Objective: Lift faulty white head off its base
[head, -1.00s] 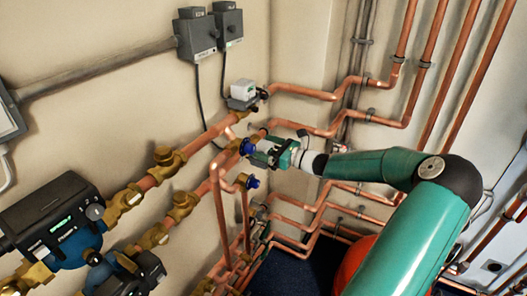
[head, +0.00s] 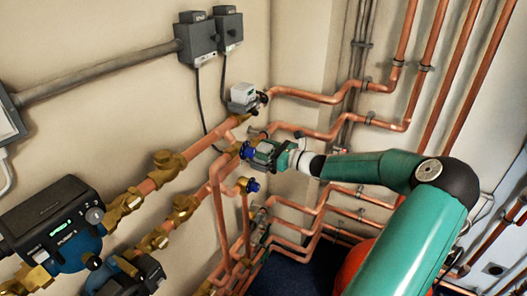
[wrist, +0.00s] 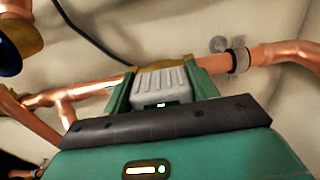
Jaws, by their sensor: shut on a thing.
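My gripper (head: 265,155) is at the lower copper pipe run in the head view, beside a blue-capped fitting. In the wrist view its two green fingers (wrist: 160,88) are shut on a pale grey-white ribbed head (wrist: 160,84), which has a small lit window near the jaws. The head's underside and its base are hidden, so I cannot tell whether they touch. In the head view the gripper mostly covers this head. Another white head (head: 243,92) sits on a grey valve body on the upper pipe, apart from my gripper.
Copper pipes (head: 310,95) run close behind and above the gripper. A blue cap (head: 249,184) is just below it. Two grey wall boxes (head: 196,38) hang above with cables. A blue pump (head: 62,235) is at lower left.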

